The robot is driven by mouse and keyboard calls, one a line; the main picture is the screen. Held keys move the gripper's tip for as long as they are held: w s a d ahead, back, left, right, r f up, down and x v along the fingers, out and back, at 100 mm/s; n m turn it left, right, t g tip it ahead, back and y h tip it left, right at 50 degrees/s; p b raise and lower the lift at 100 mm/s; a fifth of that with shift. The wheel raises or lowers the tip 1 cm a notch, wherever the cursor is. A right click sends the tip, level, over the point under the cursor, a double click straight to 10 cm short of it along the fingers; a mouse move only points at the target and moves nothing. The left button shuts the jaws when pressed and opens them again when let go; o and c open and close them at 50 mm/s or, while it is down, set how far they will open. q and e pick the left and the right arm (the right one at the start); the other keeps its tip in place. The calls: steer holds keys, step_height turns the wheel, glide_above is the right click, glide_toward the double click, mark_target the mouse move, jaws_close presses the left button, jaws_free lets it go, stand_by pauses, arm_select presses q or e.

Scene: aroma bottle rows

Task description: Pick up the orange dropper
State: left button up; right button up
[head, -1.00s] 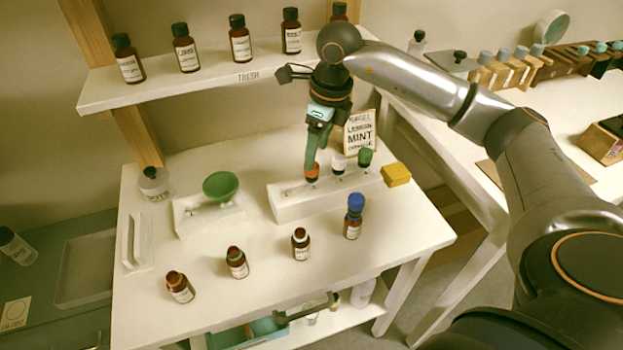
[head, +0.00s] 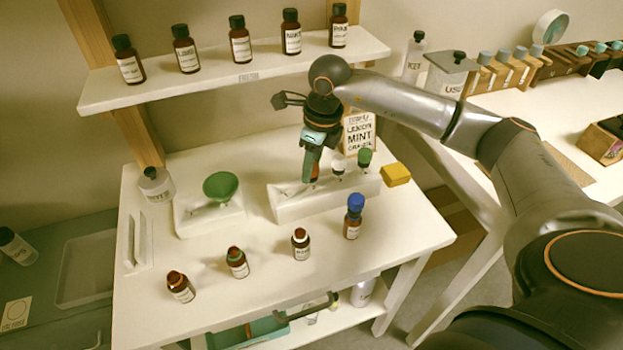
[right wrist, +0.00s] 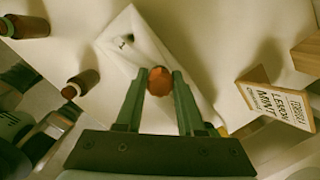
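The orange dropper (head: 315,171) is at the left part of the white dropper stand (head: 295,208), mostly hidden by my fingers in the head view. My right gripper (head: 311,175) points down over it. In the right wrist view the round orange bulb (right wrist: 160,81) sits between the two green fingertips (right wrist: 160,76). The fingers are apart, one on each side of the bulb and very close to it; firm contact cannot be made out. My left gripper is not in view.
A white dropper (head: 339,164) and a green dropper (head: 364,158) stand close right in the same stand. A mint sign (head: 359,134) is behind, and a yellow block (head: 396,174) to the right. Several brown bottles line the table front; one (head: 352,226) has a blue top.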

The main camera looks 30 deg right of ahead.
steer(key=shift+c, duration=0.7)
steer(key=shift+r, duration=0.1)
step_height(320, 180, up, 10)
steer(key=shift+f, duration=0.1)
